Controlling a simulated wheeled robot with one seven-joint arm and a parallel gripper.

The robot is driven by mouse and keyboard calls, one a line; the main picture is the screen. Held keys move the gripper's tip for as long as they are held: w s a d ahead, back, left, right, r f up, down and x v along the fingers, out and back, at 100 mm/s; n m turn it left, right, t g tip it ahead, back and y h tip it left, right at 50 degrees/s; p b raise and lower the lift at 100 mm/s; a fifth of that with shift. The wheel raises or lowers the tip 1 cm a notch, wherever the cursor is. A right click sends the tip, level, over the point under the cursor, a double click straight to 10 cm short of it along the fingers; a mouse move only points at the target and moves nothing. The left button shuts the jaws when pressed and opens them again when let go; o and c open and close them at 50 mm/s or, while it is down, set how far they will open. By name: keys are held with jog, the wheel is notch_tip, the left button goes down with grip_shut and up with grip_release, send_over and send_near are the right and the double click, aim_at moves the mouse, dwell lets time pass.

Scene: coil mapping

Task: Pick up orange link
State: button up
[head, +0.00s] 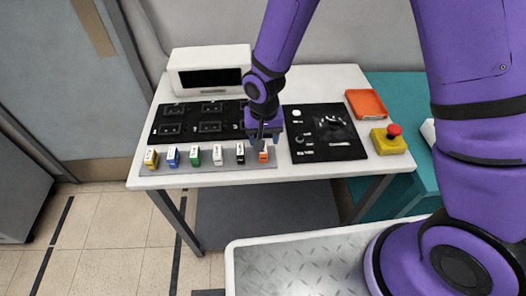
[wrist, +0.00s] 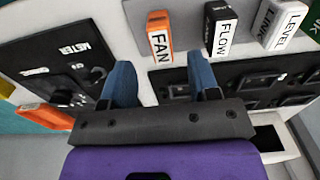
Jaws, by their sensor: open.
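The orange link (head: 263,156), an orange block with a white label reading FAN, stands at the right end of a row of coloured blocks on a grey strip. In the wrist view, the orange link (wrist: 152,22) lies ahead of the gap between my fingertips, apart from them. My gripper (head: 261,142) is above and just behind the link in the head view. In the wrist view, my gripper (wrist: 160,68) has its two blue fingers spread, with nothing between them.
The black block (wrist: 220,30), labelled FLOW, is close beside the orange link. White, green, blue and yellow blocks continue the row leftward in the head view. A black control panel (head: 300,125), orange tray (head: 366,104) and yellow button box (head: 386,143) are to the right.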

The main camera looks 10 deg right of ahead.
jog(key=shift+a+f, duration=0.1)
jog(key=shift+f, duration=2.5)
jog(key=c, duration=1)
